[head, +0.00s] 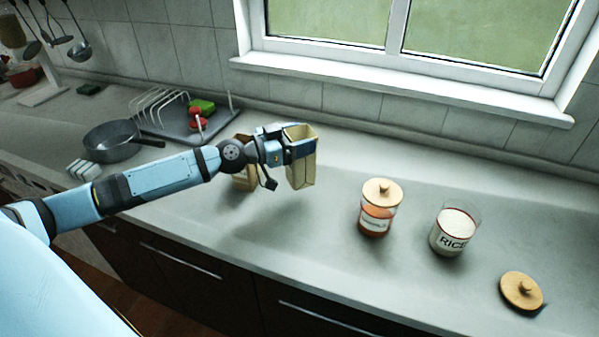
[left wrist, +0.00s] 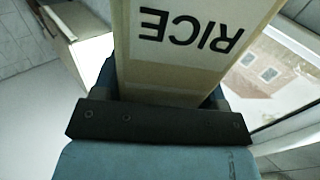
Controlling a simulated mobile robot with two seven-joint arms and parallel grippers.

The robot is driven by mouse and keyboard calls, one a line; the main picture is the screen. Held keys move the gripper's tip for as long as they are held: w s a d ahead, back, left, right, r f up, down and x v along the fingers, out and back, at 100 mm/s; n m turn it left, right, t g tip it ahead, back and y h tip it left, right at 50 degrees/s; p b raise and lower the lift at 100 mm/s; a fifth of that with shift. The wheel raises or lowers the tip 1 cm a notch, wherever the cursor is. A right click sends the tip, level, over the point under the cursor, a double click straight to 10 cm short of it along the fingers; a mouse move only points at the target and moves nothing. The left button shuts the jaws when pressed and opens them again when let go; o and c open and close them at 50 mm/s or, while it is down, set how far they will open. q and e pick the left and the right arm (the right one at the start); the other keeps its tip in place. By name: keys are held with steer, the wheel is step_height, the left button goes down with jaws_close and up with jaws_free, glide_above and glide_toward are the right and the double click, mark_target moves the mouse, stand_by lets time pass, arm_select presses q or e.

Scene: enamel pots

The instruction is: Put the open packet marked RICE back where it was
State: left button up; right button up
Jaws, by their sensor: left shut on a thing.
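The open packet marked RICE (head: 300,172) is tan and upright, its open top facing up in the head view. My left gripper (head: 291,150) is shut around its upper part. In the left wrist view the packet (left wrist: 180,72) fills the middle, and its RICE lettering shows upside down. The packet appears to be slightly above the counter, but I cannot tell the gap under it. A second tan packet (head: 243,180) stands on the counter to the left, partly hidden behind my left wrist. My right gripper is not in view.
A glass jar marked RICE (head: 446,240), without a lid, holds white contents. Its wooden lid (head: 522,290) lies to the right. A lidded jar (head: 375,222) with orange contents stands left of it. A pan (head: 112,148) and dish rack (head: 185,128) are at left. The front counter is clear.

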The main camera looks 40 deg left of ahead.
arm_select(q)
step_height(320, 180, down, 5)
steer(key=shift+f+b, duration=0.1)
steer(key=shift+b, duration=0.7)
steer(key=shift+f, duration=0.3)
steer(key=o, duration=1.3)
